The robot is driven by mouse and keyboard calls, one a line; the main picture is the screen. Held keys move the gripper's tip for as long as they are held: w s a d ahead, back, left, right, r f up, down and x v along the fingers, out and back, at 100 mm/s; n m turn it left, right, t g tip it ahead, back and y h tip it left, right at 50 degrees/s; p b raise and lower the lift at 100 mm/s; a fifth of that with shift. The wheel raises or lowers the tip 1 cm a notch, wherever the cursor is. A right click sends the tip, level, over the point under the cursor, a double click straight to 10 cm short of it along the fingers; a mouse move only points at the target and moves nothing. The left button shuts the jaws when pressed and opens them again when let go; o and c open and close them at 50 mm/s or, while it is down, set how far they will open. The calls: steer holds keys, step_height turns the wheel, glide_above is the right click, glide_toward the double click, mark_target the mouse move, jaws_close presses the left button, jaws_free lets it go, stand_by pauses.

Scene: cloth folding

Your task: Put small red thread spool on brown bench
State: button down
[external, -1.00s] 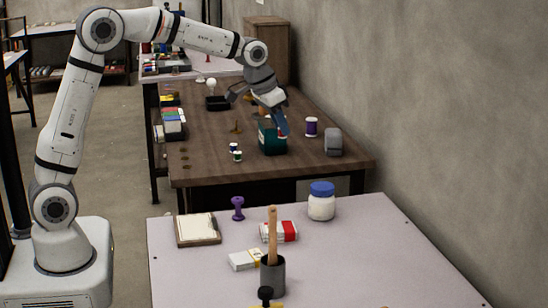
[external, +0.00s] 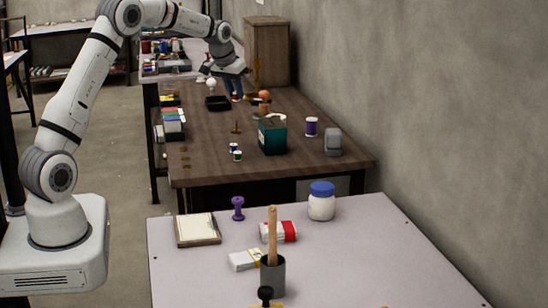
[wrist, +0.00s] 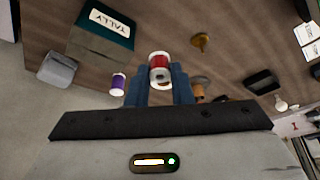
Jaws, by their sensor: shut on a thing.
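A small red thread spool (wrist: 160,62) with white ends is between the two blue fingers in the wrist view. My gripper (external: 237,97) is shut on it, above the far part of the brown bench (external: 225,170) in the external view. In that view the spool is too small to make out clearly. The bench top also shows beneath the gripper in the wrist view (wrist: 215,75). I cannot tell how high the spool is above the bench.
A teal tally box (external: 273,137) stands near the bench's middle right, with a purple spool (external: 311,127) and a grey object (external: 333,142) beside it. A black tray (external: 217,103) and a light bulb (external: 211,84) are near the gripper. The front left bench top has clear patches.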

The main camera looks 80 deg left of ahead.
steer(key=shift+n, duration=0.3)
steer(key=a+f, duration=0.1)
steer(key=f, duration=0.2)
steer(key=s+a+f, duration=0.1)
steer(key=f, duration=0.3)
steer(key=a+f, duration=0.1)
steer(key=f, duration=0.2)
steer(key=shift+s+f+p, duration=0.35)
steer(key=shift+f, duration=2.25)
steer(key=shift+f, duration=0.15)
steer(key=c, duration=1.3)
jaws_free()
